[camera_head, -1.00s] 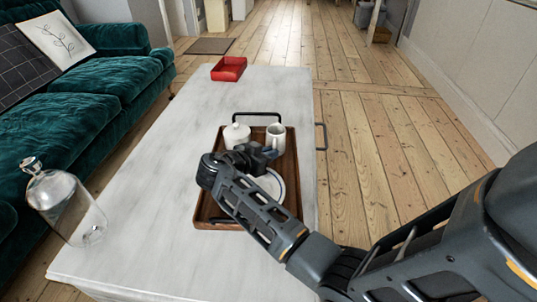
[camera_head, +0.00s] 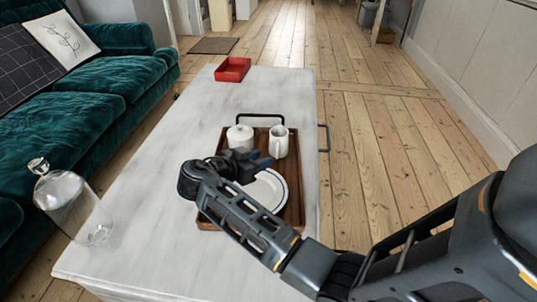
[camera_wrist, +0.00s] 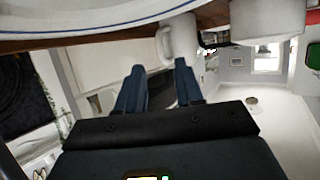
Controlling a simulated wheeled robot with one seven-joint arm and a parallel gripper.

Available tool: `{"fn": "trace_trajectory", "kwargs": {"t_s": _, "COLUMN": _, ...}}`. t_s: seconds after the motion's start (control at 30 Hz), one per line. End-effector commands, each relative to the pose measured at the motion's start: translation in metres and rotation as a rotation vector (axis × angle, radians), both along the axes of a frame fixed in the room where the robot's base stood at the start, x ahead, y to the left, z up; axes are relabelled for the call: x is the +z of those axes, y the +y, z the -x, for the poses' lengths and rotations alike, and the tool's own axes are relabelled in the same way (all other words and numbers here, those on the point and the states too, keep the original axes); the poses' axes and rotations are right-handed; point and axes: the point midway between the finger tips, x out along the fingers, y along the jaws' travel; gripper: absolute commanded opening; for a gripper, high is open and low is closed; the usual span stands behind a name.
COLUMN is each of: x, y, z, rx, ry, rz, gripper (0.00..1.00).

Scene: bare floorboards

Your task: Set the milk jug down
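The white milk jug (camera_head: 279,142) stands upright at the far right of the wooden tray (camera_head: 294,205), beside a white lidded pot (camera_head: 240,138). My gripper (camera_head: 268,163) is just in front of the jug, above the tray near the white plate (camera_head: 272,187). In the wrist view my gripper (camera_wrist: 160,67) shows two fingers apart with nothing between them. The jug (camera_wrist: 180,36) is ahead of the fingertips there, with its handle towards them; the pot (camera_wrist: 268,18) is to its right. My arm hides part of the tray and plate.
The tray lies on a pale table (camera_head: 140,190). A glass bottle-like dome (camera_head: 75,208) stands at its left edge, and a red box (camera_head: 232,69) at its far end. A green sofa (camera_head: 90,105) is on the left. The table's left-middle surface is clear.

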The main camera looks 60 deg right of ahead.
Motion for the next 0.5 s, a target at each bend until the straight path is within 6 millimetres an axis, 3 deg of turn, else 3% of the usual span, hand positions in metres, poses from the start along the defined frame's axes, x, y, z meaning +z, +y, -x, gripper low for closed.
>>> {"fn": "trace_trajectory", "kwargs": {"t_s": 0.2, "x": 0.017, "y": 0.037, "z": -0.01, "rx": 0.003, "ry": 0.0, "rz": 0.0, "gripper": 0.36}}
{"fn": "trace_trajectory", "kwargs": {"t_s": 0.5, "x": 0.024, "y": 0.055, "z": -0.014, "rx": -0.001, "ry": 0.0, "rz": 0.0, "gripper": 0.36}}
